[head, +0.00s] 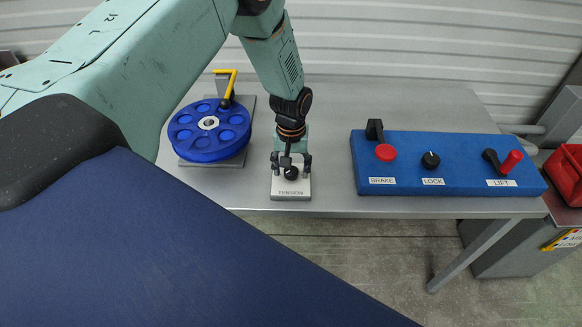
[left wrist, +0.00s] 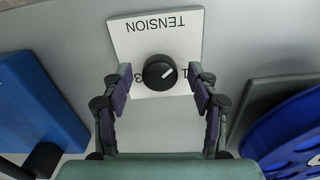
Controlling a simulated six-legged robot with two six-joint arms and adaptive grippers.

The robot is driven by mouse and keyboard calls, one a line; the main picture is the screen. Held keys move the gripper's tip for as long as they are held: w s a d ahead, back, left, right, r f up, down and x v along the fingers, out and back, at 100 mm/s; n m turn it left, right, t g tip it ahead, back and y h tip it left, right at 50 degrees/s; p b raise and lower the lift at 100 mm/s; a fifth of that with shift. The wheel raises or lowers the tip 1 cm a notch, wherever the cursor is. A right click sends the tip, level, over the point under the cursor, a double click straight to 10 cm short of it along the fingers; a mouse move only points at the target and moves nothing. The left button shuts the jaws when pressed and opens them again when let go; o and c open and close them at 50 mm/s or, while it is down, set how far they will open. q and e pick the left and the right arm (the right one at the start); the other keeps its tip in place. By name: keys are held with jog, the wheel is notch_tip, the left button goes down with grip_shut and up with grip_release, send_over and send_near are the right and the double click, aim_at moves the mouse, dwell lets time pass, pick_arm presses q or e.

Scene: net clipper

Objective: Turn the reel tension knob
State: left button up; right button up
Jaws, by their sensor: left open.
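The reel tension knob (head: 291,173) is a small black round knob on a white plate (head: 290,192) labelled TENSION, near the front edge of the grey table. In the left wrist view the knob (left wrist: 160,72) shows a white pointer line aimed to the upper right in the picture, between the partly hidden digits. My left gripper (head: 291,164) is over the plate. Its two open fingers (left wrist: 160,88) stand on either side of the knob, with a gap on each side. The blue reel (head: 209,131) with a yellow crank stands left of the plate. My right gripper is out of view.
A blue control box (head: 450,178) with BRAKE, LOCK and LIFT controls sits on the table to the right. A red container (head: 568,172) is at the far right edge. The table (head: 345,113) is bare between the plate and the box.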

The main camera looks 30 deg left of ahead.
aim_at(291, 170)
pick_arm(q)
jog(key=shift+w, duration=0.1)
jog(key=shift+r, duration=0.55)
notch_tip(291, 170, up, 11)
dwell(0.4)
jog(key=shift+m+h, duration=0.3)
jog(key=shift+m, duration=0.3)
jog(key=s+d+f+b, duration=0.1)
jog(key=s+f, duration=0.1)
jog(key=f, duration=0.2)
jog(key=s+d+f+b, duration=0.1)
jog(key=s+f+b, duration=0.1)
jog(key=f, duration=0.2)
jog(key=s+d+f+b, duration=0.1)
jog(key=s+d+f, duration=0.1)
jog(key=f, duration=0.2)
jog(key=shift+s, duration=0.35)
jog(key=s+d+f+m+b, duration=0.1)
jog(key=s+d+f+b, duration=0.1)
jog(key=s+f+b, duration=0.3)
jog(key=s+d+f+m+b, duration=0.2)
jog(key=s+f+b, duration=0.4)
jog(key=s+f, duration=0.6)
jog(key=s, duration=0.8)
jog(key=shift+s+f+m, duration=0.15)
jog(key=shift+f+m, duration=0.15)
jog(key=shift+f, duration=0.1)
